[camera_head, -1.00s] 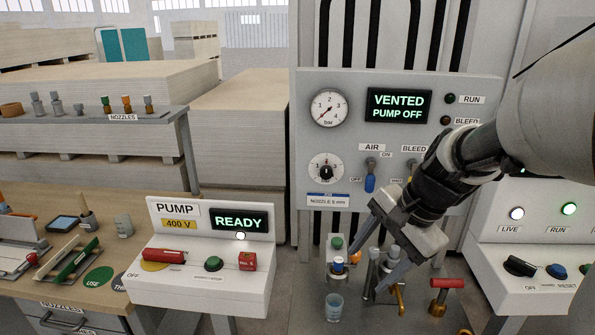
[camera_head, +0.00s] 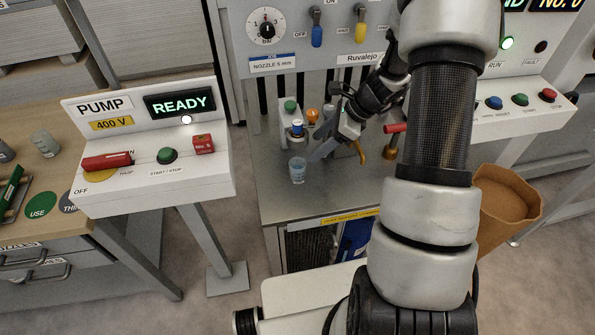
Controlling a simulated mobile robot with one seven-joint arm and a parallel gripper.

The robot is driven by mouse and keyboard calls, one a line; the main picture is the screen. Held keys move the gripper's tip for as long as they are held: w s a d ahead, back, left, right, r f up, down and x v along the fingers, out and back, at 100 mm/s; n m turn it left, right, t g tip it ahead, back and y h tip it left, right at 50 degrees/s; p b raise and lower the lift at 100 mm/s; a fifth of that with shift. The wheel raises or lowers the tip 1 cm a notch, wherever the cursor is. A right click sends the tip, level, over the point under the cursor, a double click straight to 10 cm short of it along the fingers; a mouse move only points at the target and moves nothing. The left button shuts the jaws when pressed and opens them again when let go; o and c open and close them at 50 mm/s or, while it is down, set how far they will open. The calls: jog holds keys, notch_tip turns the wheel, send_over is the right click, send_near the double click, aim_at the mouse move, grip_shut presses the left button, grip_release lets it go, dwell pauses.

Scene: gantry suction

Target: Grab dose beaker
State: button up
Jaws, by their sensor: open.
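The dose beaker (camera_head: 297,171) is a small clear, bluish cup. It stands upright on the grey metal bench (camera_head: 285,208), near its left front part. My gripper (camera_head: 318,150) is open just to the right of and behind the beaker, with a finger reaching down toward it. I cannot tell whether that finger touches the beaker; the other finger is largely hidden by the arm and wrist. Nothing shows between the fingers.
Bottles with green (camera_head: 290,106) and blue (camera_head: 297,128) tops stand behind the beaker. An orange-topped fitting (camera_head: 312,116) and a brass lever (camera_head: 358,150) are close by. The pump box (camera_head: 150,150) stands at left. The bench front is clear.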

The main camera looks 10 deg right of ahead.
aim_at(301, 160)
jog(key=shift+s+x, duration=0.15)
jog(key=shift+x, duration=2.1)
jog(key=shift+s+x, duration=0.15)
jog(key=shift+x, duration=2.05)
jog(key=shift+a, duration=0.1)
jog(key=shift+c, duration=0.5)
grip_shut()
